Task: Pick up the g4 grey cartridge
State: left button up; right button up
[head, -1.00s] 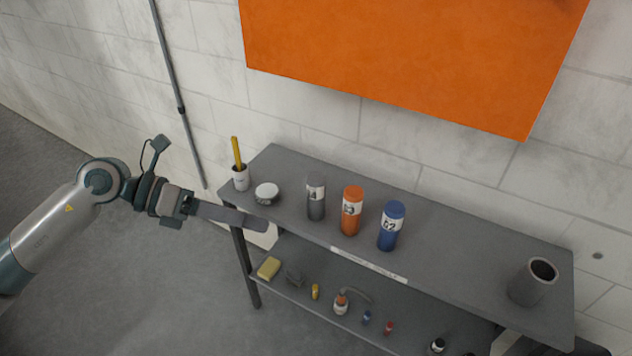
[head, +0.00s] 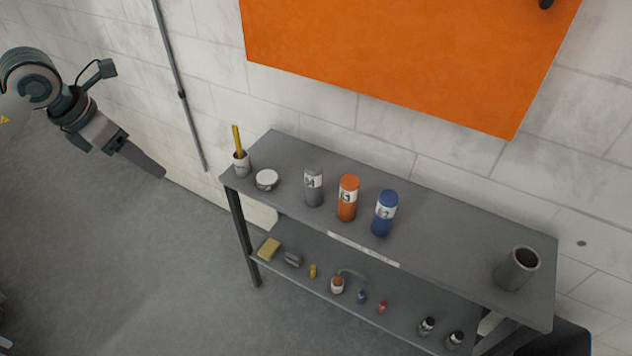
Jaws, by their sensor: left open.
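The grey cartridge (head: 313,188) stands upright on the top of the grey table (head: 440,239), with a white label band that seems to read G4. It is the leftmost of three cartridges in a row. My left gripper (head: 148,166) is in the air to the left of the table, well apart from the cartridge. It is open, with nothing seen between its fingers. My right gripper is not in view.
Beside the grey cartridge stand an orange cartridge (head: 348,198) and a blue cartridge (head: 384,214). A round white-lidded tin (head: 266,180) and a cup with yellow sticks (head: 241,164) are at the left end. A grey hollow cylinder (head: 516,268) is at the right. Small items lie on the lower shelf.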

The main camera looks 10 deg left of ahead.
aim_at(313, 170)
jog(key=i+l, duration=0.1)
jog(key=l, duration=0.35)
jog(key=i+l, duration=0.15)
jog(key=l, duration=0.3)
jog(key=i+l, duration=0.1)
jog(key=l, duration=0.35)
